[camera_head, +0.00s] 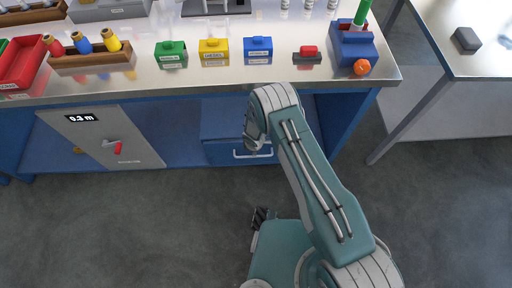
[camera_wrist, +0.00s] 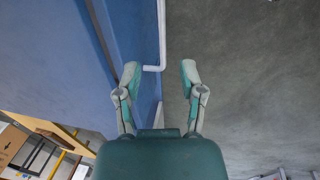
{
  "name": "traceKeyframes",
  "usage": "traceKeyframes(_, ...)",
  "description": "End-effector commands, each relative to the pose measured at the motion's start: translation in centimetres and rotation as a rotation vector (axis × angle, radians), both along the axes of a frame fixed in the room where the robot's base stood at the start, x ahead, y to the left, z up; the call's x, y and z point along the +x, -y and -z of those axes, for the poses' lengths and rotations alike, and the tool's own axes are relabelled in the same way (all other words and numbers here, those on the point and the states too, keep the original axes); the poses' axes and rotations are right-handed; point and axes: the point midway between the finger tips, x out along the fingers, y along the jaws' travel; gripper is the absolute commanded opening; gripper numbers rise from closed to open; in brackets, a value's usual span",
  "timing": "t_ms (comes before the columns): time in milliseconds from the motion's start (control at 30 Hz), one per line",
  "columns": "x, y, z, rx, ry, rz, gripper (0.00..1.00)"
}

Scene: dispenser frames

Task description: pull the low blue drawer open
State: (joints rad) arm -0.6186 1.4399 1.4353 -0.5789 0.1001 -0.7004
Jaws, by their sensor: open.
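The low blue drawer (camera_head: 222,151) sits under the steel-topped bench, left of my arm's end. Its pale bar handle (camera_head: 240,156) runs along the front and is partly hidden by my arm. In the wrist view the drawer front (camera_wrist: 140,30) is on the left and the handle (camera_wrist: 162,30) comes down from the top edge. My gripper (camera_wrist: 160,73) is open, with its two fingers apart. The handle's bent end shows between the fingertips; I cannot tell how deep it lies between them. In the head view the fingers are mostly hidden by my wrist.
A grey cabinet door (camera_head: 100,137) with a red-tipped handle is left of the drawer. The bench top (camera_head: 215,83) above holds small coloured boxes and a red tray (camera_head: 22,65). A second table (camera_head: 470,62) stands at right. The grey floor before the drawer is clear apart from my body.

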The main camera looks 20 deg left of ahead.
Motion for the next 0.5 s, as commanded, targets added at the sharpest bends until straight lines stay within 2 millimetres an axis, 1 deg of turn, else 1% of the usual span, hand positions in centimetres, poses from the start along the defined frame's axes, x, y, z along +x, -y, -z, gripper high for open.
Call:
traceKeyframes(167, 0.1, -0.1, 1.2, -0.001, -0.001, -0.002, 0.51)
traceKeyframes(500, 0.9, -0.3, 6.0, 0.000, -0.001, -0.001, 0.51)
